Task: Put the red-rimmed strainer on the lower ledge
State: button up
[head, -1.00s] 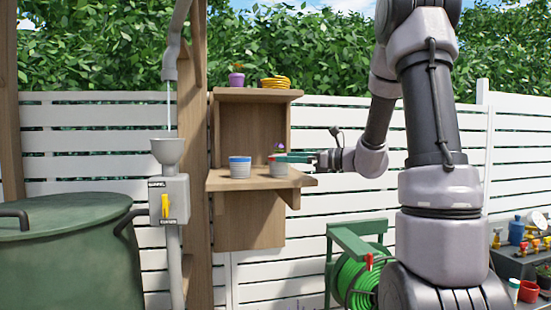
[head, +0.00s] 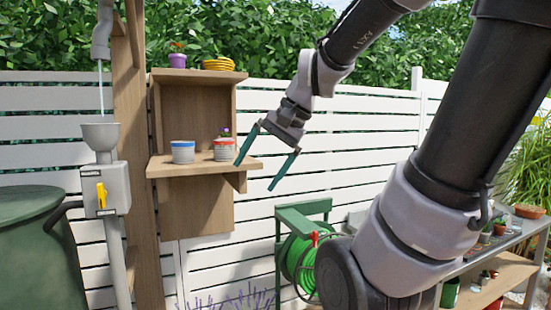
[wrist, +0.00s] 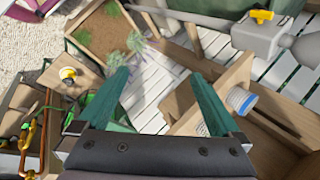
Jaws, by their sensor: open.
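The red-rimmed strainer (head: 224,151) is a small pale cup with a red band at its top. It stands upright on the right part of the lower ledge (head: 196,169) of the wooden shelf. A small purple flower shows at its rim; whether it is in or behind the cup I cannot tell. My gripper (head: 254,175) is open and empty, to the right of the strainer and apart from it, fingers pointing down. In the wrist view my open fingers (wrist: 160,95) have nothing between them, and I cannot make out the strainer.
A blue-rimmed cup (head: 183,152) stands left of the strainer; it also shows in the wrist view (wrist: 240,101). A purple pot (head: 177,60) and yellow saucers (head: 219,64) sit on the top shelf. A green hose reel (head: 300,250) stands below my gripper. A grey funnel (head: 101,133) is left.

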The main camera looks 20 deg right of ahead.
jog(key=d+n+t+h, duration=0.1)
jog(key=s+d+r+n+h, duration=0.1)
jog(key=d+r+n+t, duration=0.1)
jog(key=shift+s+d+n+t+h, duration=0.15)
jog(key=shift+s+n+t+h, duration=0.15)
jog(key=shift+s+n+h, duration=0.1)
